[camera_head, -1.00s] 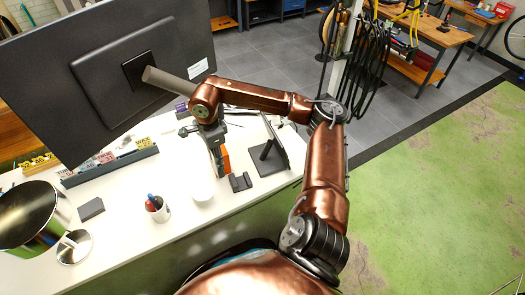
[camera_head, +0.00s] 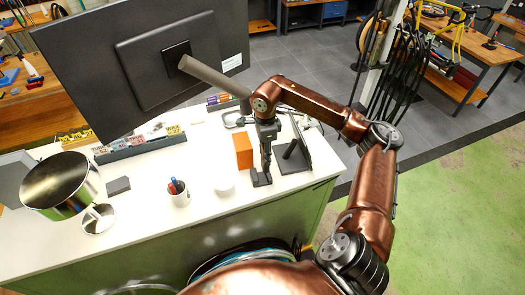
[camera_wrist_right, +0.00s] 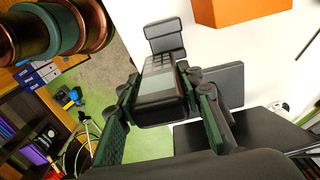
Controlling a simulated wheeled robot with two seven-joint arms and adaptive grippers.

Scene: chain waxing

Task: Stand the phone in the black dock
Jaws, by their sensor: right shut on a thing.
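The phone (camera_wrist_right: 160,82), dark with a keypad and a pale screen, is between the green-padded fingers of my right gripper (camera_wrist_right: 158,92) in the right wrist view. My right gripper (camera_head: 267,138) points down over the workbench in the head view, and it is shut on the phone. The black dock (camera_head: 262,180) is on the white bench top just below it. In the right wrist view the dock (camera_wrist_right: 165,36) shows just beyond the phone's keypad end. Whether the phone touches the dock I cannot tell. My left gripper is not in view.
An orange box (camera_head: 243,152) stands left of the gripper, and a black stand (camera_head: 297,158) with a panel is close on the right. A white round item (camera_head: 225,186) and a pen cup (camera_head: 180,196) are to the left. The monitor (camera_head: 140,60) hangs behind.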

